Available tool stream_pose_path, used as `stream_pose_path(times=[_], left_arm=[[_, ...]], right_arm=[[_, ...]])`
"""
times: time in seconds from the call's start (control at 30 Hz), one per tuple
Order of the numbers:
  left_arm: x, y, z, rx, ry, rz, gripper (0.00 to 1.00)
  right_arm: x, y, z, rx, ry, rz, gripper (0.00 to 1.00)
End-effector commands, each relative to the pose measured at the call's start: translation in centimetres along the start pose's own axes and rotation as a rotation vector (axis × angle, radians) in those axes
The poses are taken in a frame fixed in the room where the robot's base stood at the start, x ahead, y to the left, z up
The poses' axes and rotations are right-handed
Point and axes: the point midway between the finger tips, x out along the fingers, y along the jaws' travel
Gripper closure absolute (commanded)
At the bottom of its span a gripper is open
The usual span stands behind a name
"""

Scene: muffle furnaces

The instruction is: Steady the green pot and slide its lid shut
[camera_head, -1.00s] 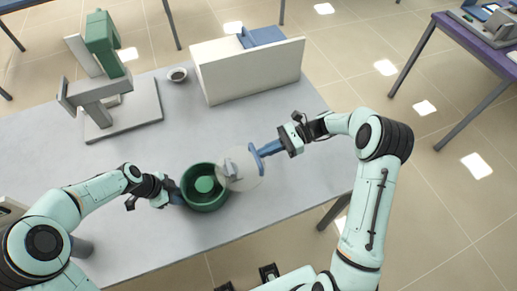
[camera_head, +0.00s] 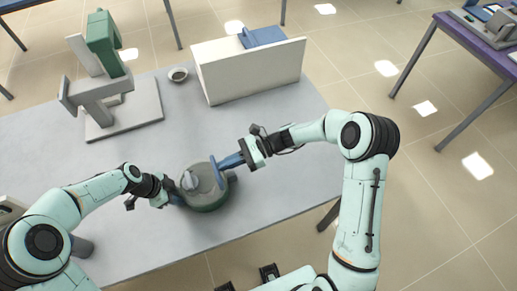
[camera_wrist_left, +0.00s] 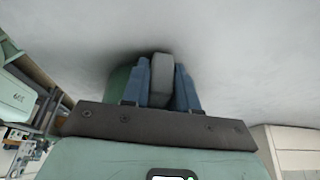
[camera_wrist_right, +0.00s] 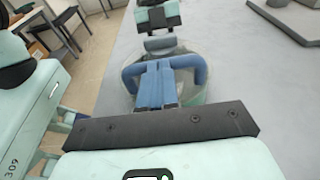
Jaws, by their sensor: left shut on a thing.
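The green pot (camera_head: 210,207) stands on the grey table near its front edge. A pale, see-through lid (camera_head: 207,184) with a grey knob (camera_head: 189,181) lies over most or all of its mouth; the exact fit is hard to tell. My left gripper (camera_wrist_left: 161,82) is shut on the pot's grey side handle (camera_wrist_left: 161,70). My right gripper (camera_wrist_right: 155,85) has its blue fingers together at the lid's right part. A curved blue bar (camera_wrist_right: 190,64) lies across the fingertips against the lid; I cannot tell what it belongs to.
A green and grey stand-like device (camera_head: 108,50) is at the table's back left. A small bowl (camera_head: 178,74) and a large white box (camera_head: 250,72) stand at the back. The table right of the pot is clear.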

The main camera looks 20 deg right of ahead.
Motion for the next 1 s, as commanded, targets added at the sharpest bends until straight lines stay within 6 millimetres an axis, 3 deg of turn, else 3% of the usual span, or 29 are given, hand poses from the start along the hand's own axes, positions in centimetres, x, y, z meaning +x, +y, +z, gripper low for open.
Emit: stream_pose_path(times=[0.27, 0.43, 1.0], left_arm=[[0.2, 0.1, -0.9, 0.01, 0.011, 0.004, 1.0], [0.2, 0.1, -1.0, 0.01, 0.012, 0.005, 1.0], [0.0, 0.0, -0.5, 0.005, 0.007, 0.0, 1.0]], right_arm=[[0.7, 0.4, 0.2, 0.001, -0.009, 0.018, 1.0], [-0.2, 0.3, 0.2, 0.001, -0.008, 0.015, 1.0], [-12.3, -0.1, 0.0, -0.001, -0.001, -0.001, 1.0]])
